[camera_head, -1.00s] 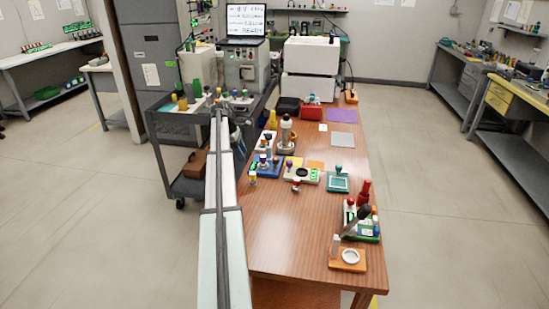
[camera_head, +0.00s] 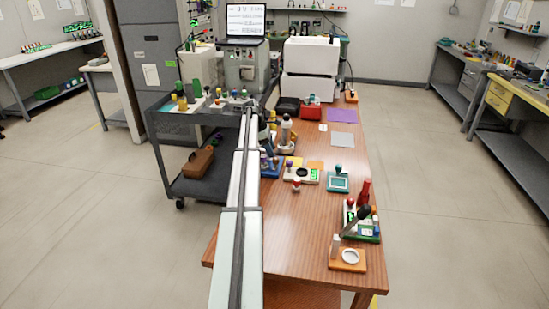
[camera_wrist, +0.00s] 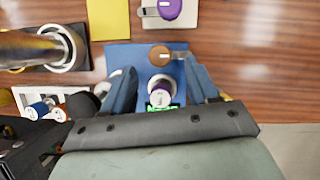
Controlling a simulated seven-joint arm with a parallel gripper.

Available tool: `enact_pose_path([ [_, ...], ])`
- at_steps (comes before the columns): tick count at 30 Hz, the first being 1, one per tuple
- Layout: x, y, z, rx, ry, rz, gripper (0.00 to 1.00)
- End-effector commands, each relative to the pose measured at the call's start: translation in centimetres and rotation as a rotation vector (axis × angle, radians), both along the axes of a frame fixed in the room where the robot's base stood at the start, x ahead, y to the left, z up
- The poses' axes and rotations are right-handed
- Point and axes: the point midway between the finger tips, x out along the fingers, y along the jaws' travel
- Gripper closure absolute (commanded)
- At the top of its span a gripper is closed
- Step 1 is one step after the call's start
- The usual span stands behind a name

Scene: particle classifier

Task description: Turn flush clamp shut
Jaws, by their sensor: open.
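A green-lit label shows just below the white knob, partly hidden by my gripper. The blue base shows in the head view (camera_head: 274,168), partly behind my arm. Nothing visible marks which knob is the flush clamp.
A metal cylinder on a white ring (camera_wrist: 60,48) stands left of the blue base. A yellow pad (camera_wrist: 108,22) and a pale device with a purple knob (camera_wrist: 170,8) lie beyond it. In the head view, an orange base (camera_head: 347,262) with a dark lever stands near the front right.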

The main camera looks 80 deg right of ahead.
Motion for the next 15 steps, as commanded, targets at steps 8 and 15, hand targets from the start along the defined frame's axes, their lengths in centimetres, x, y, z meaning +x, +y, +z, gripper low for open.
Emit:
enact_pose_path([
  [8,-1.4,-0.2,-3.4,0.001,0.000,0.000,0.41],
  [15,-1.8,-0.2,-4.4,0.001,0.000,0.000,0.41],
])
